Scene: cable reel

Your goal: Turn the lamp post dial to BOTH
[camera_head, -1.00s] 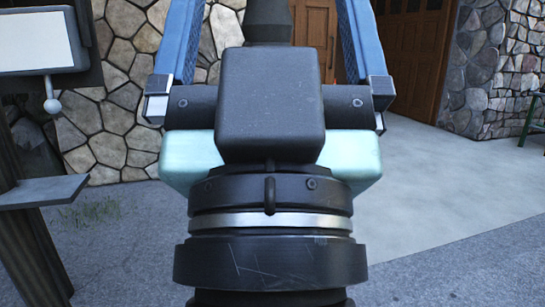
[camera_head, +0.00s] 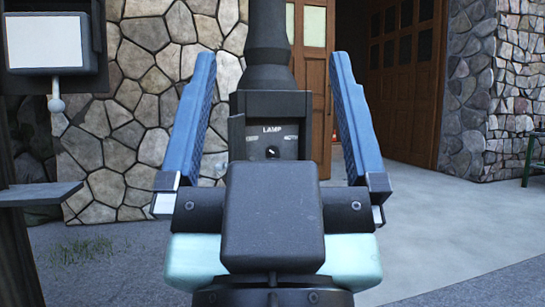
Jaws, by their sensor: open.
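The dark lamp post (camera_head: 268,35) stands straight ahead, with a box-shaped housing (camera_head: 271,103) on it. A panel on the housing reads LAMP, and the small dial (camera_head: 271,152) sits below that word. The smaller labels beside the dial are too blurred to read, and I cannot tell its setting. My gripper (camera_head: 271,95) is open, with one blue finger on each side of the housing in the picture. Nothing is between the fingers that I can see them touch. The body of my gripper hides the lower part of the post.
A dark stand with a white box (camera_head: 45,42) and a small shelf (camera_head: 38,194) is at the left. A stone wall (camera_head: 150,100) and a wooden door (camera_head: 405,75) are behind. Clear paving (camera_head: 440,225) lies to the right.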

